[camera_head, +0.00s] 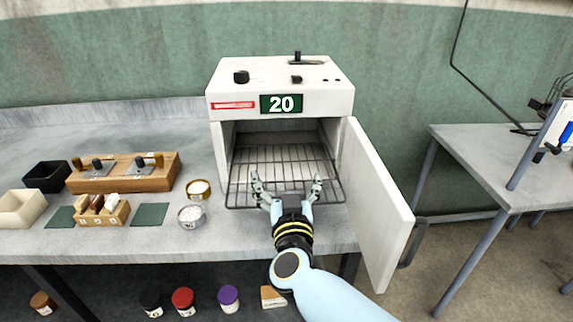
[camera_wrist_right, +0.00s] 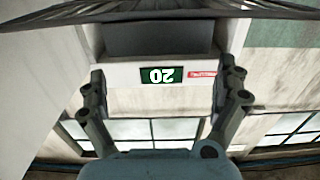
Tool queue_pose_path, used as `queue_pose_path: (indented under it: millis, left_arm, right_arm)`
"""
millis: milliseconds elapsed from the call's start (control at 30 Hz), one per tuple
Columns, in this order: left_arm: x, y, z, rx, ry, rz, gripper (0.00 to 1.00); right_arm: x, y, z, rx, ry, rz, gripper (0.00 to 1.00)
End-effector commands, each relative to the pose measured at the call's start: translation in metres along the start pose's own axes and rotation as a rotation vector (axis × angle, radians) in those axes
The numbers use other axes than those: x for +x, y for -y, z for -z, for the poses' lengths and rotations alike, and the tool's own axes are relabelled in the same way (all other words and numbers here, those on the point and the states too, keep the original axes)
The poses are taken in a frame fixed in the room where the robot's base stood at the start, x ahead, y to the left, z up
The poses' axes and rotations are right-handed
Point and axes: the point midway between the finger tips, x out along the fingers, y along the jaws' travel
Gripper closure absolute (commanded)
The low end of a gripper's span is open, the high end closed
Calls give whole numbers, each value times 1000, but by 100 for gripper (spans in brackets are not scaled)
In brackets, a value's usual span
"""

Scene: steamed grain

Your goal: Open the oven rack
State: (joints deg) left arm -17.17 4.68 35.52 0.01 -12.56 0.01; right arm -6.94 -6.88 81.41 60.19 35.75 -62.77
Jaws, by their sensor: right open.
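The white oven (camera_head: 282,88) stands on the grey bench with its door (camera_head: 375,205) swung wide open to the right. Its wire rack (camera_head: 284,165) extends out past the front of the cavity over the bench. My right gripper (camera_head: 287,180) is open, its two fingers spread at the rack's front part; I cannot tell whether they touch it. In the right wrist view the open fingers (camera_wrist_right: 165,88) frame the oven's upside-down "20" display (camera_wrist_right: 161,75), with nothing seen between them. My left gripper is not in view.
Two small dishes of white grain, one gold-rimmed (camera_head: 198,188) and one silver (camera_head: 191,216), sit left of the oven. A wooden block (camera_head: 125,180) and dark box (camera_head: 47,176) are further left. The open door bounds the right side.

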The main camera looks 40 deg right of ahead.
Motion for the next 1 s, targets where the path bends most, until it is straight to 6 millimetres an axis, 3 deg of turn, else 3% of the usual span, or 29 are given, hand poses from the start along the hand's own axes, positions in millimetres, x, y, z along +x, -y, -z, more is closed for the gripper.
queue_pose_path:
  millis: [200,333,1000]
  left_arm:
    - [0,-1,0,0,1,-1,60]
    - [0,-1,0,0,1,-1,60]
    - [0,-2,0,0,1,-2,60]
  right_arm:
    - [-1,0,45,4,-2,1,0]
    - [0,0,60,3,-1,0,0]
    - [0,0,66,0,0,1,0]
